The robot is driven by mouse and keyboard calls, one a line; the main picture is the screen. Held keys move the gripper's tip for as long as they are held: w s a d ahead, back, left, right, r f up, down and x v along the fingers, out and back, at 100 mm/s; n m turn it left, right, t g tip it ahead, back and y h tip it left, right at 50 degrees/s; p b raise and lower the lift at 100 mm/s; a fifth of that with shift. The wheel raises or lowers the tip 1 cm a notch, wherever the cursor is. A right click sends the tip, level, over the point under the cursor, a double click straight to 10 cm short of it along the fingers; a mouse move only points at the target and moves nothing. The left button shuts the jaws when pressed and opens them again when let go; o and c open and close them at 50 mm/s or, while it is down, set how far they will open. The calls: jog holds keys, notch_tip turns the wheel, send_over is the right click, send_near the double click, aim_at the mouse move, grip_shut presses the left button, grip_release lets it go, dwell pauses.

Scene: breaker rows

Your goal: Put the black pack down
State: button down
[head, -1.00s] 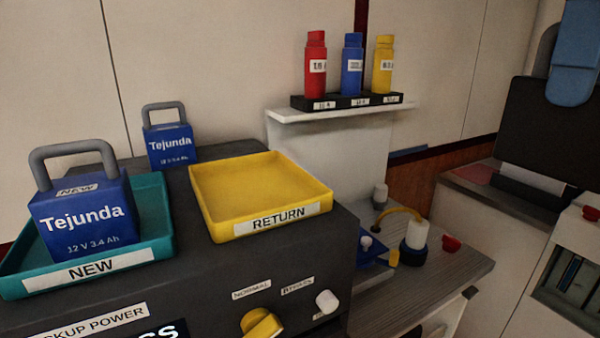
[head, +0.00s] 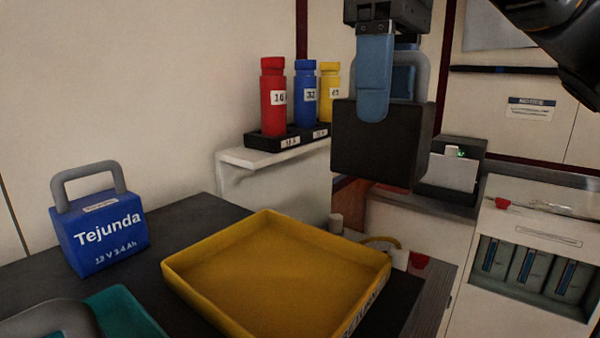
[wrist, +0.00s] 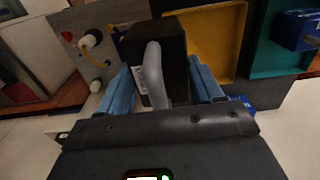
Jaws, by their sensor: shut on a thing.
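The black pack (head: 375,155) hangs from my gripper (head: 375,85) by its grey handle, in the air right of and above the yellow RETURN tray (head: 200,292). My gripper's blue fingers are shut on the handle. In the wrist view the pack (wrist: 168,48) sits between the two fingers (wrist: 160,88), with the yellow tray (wrist: 238,45) beside it on the right. The yellow tray is empty. The pack's underside and the surface directly below it are partly hidden.
A blue Tejunda pack (head: 100,232) stands on the dark cabinet top behind the teal tray (head: 128,312). Red (head: 273,100), blue (head: 305,95) and yellow (head: 330,92) bottles stand on a white shelf (head: 240,158) behind. Bays with several grey units (head: 530,265) are at right.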

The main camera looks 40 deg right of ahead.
jog(key=shift+w+a+f+p, duration=0.2)
jog(key=shift+w+a+f, duration=0.65)
jog(key=shift+a+f, duration=0.95)
jog(key=shift+w+a+f+p, duration=0.2)
jog(key=shift+w+a+f, duration=0.65)
jog(key=shift+a+f, duration=0.9)
jog(key=shift+w+a+f+p, duration=0.2)
jog(key=shift+w+a+f, duration=0.65)
jog(key=shift+a+f, duration=0.95)
jog(key=shift+d+f, duration=0.15)
jog(key=shift+f, duration=0.1)
jog(key=shift+c, duration=0.8)
grip_release()
notch_tip(320, 180, up, 12)
jog(key=shift+r, duration=0.15)
